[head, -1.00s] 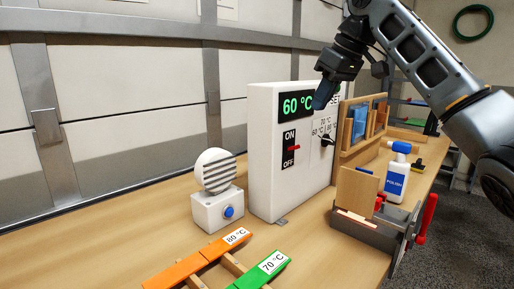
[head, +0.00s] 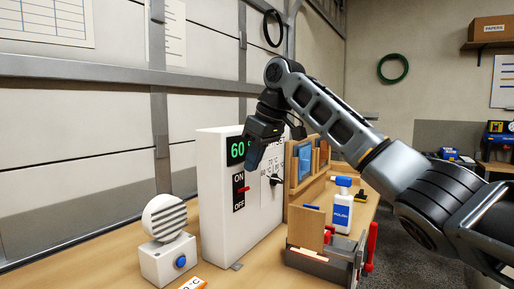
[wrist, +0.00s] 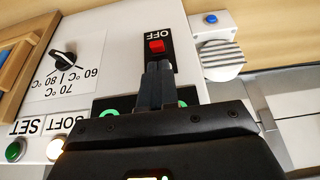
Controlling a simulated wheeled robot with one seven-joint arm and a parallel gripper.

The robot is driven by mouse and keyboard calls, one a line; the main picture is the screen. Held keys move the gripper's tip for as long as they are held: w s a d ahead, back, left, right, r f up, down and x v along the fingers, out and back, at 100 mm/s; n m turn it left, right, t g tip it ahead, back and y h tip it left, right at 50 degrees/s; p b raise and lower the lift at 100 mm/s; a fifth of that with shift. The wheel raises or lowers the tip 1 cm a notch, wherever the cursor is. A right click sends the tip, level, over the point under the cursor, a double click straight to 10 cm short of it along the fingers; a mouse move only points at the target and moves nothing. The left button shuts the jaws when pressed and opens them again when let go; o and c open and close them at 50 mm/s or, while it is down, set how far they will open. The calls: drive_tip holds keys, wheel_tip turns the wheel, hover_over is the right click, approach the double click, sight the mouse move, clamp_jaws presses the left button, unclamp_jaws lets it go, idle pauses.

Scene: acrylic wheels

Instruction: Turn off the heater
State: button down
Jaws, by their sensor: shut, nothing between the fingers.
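The heater control is a white box (head: 215,195) with a green display reading 60 (head: 236,150), partly covered by my gripper. Its black ON/OFF plate carries a red switch (head: 242,190), which sits between the labels in the head view. In the wrist view the red switch (wrist: 157,46) shows just beyond my fingertips, beside the OFF label; ON is hidden. My gripper (head: 252,165) is shut and empty, in front of the panel near the ON end. Its fingers also show in the wrist view (wrist: 158,68); contact with the switch cannot be told.
A dial (wrist: 65,58) marked 60, 70 and 80 °C, a green button (wrist: 15,150) and a lit button (wrist: 55,148) share the panel. A round slatted white device (head: 167,245) stands left.

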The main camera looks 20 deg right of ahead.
sight(247, 188)
drive_tip(key=shift+x, duration=2.1)
drive_tip(key=shift+s+d+f+t+y+b, duration=0.25)
drive_tip(key=shift+s+f+t+y+b, duration=0.2)
drive_tip(key=shift+t, duration=0.35)
drive_tip(key=shift+s+d+f+t+y+b, duration=0.15)
drive_tip(key=shift+f+t+y+b, duration=0.25)
drive_tip(key=shift+t+y, duration=0.1)
drive_tip(key=t+b, duration=0.1)
drive_tip(key=f+t+y+b, duration=0.1)
drive_tip(key=t+y+b, duration=0.1)
drive_tip(key=shift+s+d+f, duration=0.2)
drive_tip(key=shift+s+d, duration=0.15)
drive_tip(key=shift+s, duration=0.05)
drive_tip(key=shift+r, duration=0.1)
drive_tip(key=shift+r+p, duration=0.7)
drive_tip(key=shift+p, duration=0.15)
